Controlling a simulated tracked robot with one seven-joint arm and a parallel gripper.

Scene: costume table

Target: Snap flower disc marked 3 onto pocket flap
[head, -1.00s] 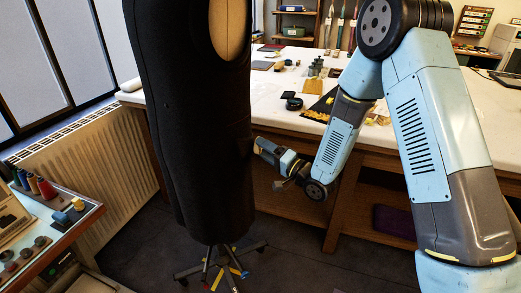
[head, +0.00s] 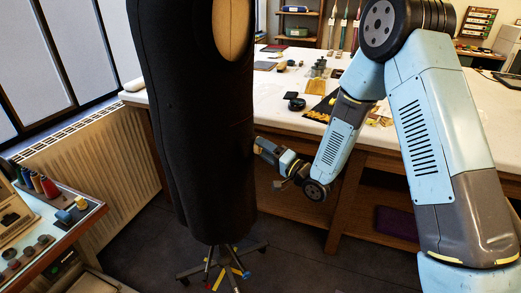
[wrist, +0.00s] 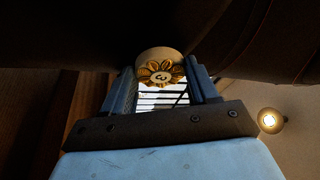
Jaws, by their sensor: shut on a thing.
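The flower disc marked 3 (wrist: 162,75) shows in the wrist view as a gold flower with a pale centre and a dark mark. It sits between the fingertips of my gripper (wrist: 165,88), which is shut on it. A pale rounded piece shows just behind the flower. In the head view, my gripper (head: 262,147) is at the right side of the black garment (head: 205,130) on the dress form, at or very near the cloth. The pocket flap cannot be made out, and the disc is hidden in the head view.
A white-topped work table (head: 395,140) stands behind my arm, with small items and a black mat on it. A side cart (head: 45,235) with thread spools is at the left, by a radiator (head: 95,170). The dress form's stand (head: 215,268) rests on the dark floor.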

